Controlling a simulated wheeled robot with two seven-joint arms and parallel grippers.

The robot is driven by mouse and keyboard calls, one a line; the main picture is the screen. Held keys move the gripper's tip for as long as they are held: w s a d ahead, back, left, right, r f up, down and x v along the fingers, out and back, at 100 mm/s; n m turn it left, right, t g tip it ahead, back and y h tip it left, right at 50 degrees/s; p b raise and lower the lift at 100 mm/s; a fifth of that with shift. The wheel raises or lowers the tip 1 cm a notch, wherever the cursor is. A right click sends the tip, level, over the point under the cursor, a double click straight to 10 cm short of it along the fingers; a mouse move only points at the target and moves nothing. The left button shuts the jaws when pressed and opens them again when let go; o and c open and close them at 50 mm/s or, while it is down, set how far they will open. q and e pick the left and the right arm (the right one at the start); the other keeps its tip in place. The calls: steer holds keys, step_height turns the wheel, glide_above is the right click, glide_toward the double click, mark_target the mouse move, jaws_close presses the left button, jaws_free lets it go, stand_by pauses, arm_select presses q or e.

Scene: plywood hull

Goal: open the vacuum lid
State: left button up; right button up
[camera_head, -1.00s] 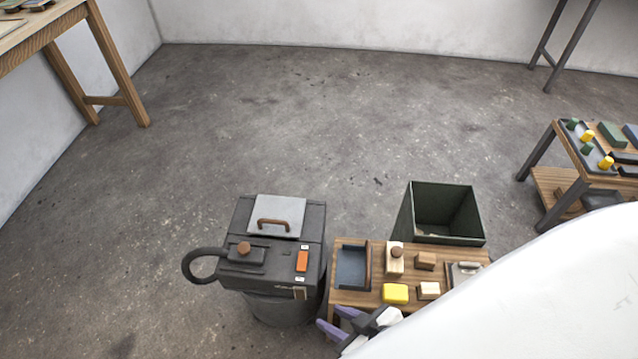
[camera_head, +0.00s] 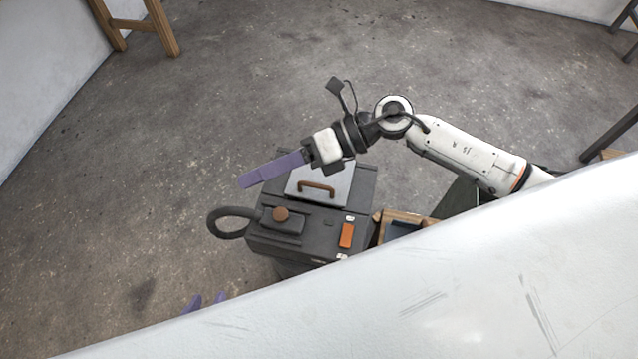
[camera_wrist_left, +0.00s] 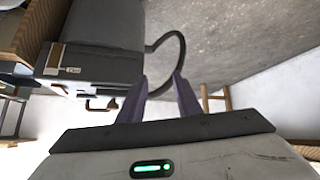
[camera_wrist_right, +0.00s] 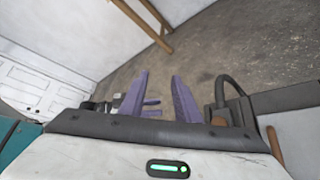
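The vacuum (camera_head: 310,231) is a dark grey box with a hose loop on its left, a brown knob and an orange switch. Its pale grey lid (camera_head: 333,191) has a brown handle (camera_head: 317,187) and lies flat on top. My right gripper (camera_head: 246,181) is above the back left of the vacuum, pointing left past the lid, not touching the handle. Its fingers stand apart and empty in the right wrist view (camera_wrist_right: 160,78). My left gripper (camera_head: 205,303) is low in front of the vacuum, mostly hidden; the left wrist view (camera_wrist_left: 160,80) shows its fingers apart and empty.
A wooden low table (camera_head: 398,217) stands right of the vacuum, mostly hidden by my white body. A dark green bin (camera_head: 458,197) is partly behind my right arm. The floor (camera_head: 130,180) left of the vacuum is clear. A wooden table leg (camera_head: 163,28) is at the far left.

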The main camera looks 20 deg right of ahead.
steer(key=w+d+f+n+h, duration=0.2)
steer(key=d+f+n+h, duration=0.15)
steer(key=d, duration=0.25)
steer(key=n+h+b, duration=0.2)
steer(key=h, duration=0.3)
glide_toward(315, 184)
steer(key=shift+m+g, duration=0.25)
steer(key=shift+g, duration=0.15)
steer(key=x, duration=0.5)
steer(key=b+x, duration=0.1)
steer(key=x, duration=0.1)
steer(key=shift+w+a+f, duration=0.15)
steer(key=shift+w+f, duration=0.05)
steer(key=shift+w, duration=0.25)
steer(key=shift+c, duration=0.4)
jaws_close()
